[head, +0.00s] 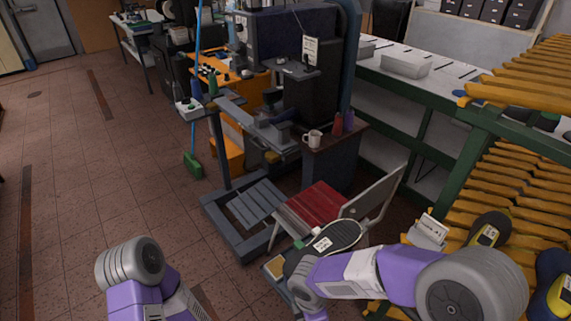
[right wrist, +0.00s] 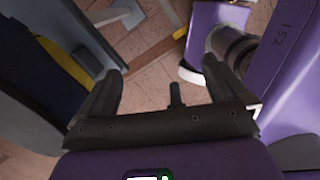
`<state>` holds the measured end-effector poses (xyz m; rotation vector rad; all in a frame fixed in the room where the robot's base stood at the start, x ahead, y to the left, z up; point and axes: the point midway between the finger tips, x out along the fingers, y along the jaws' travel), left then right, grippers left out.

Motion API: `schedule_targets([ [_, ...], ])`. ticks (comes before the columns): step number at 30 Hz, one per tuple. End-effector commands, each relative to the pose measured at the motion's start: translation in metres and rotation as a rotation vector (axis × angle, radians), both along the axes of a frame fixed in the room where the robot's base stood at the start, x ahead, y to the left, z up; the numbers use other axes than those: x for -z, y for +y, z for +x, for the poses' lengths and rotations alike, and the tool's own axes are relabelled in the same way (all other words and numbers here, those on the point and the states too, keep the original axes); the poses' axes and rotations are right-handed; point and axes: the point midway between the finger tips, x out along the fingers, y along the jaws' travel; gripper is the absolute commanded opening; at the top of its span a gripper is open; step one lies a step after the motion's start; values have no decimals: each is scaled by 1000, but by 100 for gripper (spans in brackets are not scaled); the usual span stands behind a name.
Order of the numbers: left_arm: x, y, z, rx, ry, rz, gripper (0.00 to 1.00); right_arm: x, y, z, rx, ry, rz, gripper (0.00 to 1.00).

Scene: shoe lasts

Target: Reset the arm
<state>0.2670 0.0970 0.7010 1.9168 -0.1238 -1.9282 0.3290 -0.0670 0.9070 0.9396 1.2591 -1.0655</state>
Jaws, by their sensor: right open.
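My right gripper (right wrist: 162,70) is open and empty in the right wrist view, with its two dark fingers spread over the tiled floor. In the head view my purple right arm reaches in from the lower right and bends downward; its gripper is out of that picture. My left arm shows at the lower left of the head view, but its gripper is not visible.
A dark shoe-shaped thing with a white label (head: 323,243) lies beside my right forearm. A red-seated chair (head: 318,208) stands before the machine (head: 300,90). A yellow slatted rack (head: 520,185) with dark lasts (head: 489,229) is at right. Floor (head: 90,190) at left is clear.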

Motion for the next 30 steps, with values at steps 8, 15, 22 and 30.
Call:
schedule_targets([
  [8,0,0,-1,1,3,-1,43,93,9,-32,700,191,236,100],
  [15,0,0,-1,1,3,-1,43,171,-5,-52,1602,286,331,100],
  [22,0,0,-1,1,3,-1,43,203,-27,-63,2030,258,315,100],
  [30,0,0,-1,1,3,-1,43,205,-29,-64,2059,255,314,100],
])
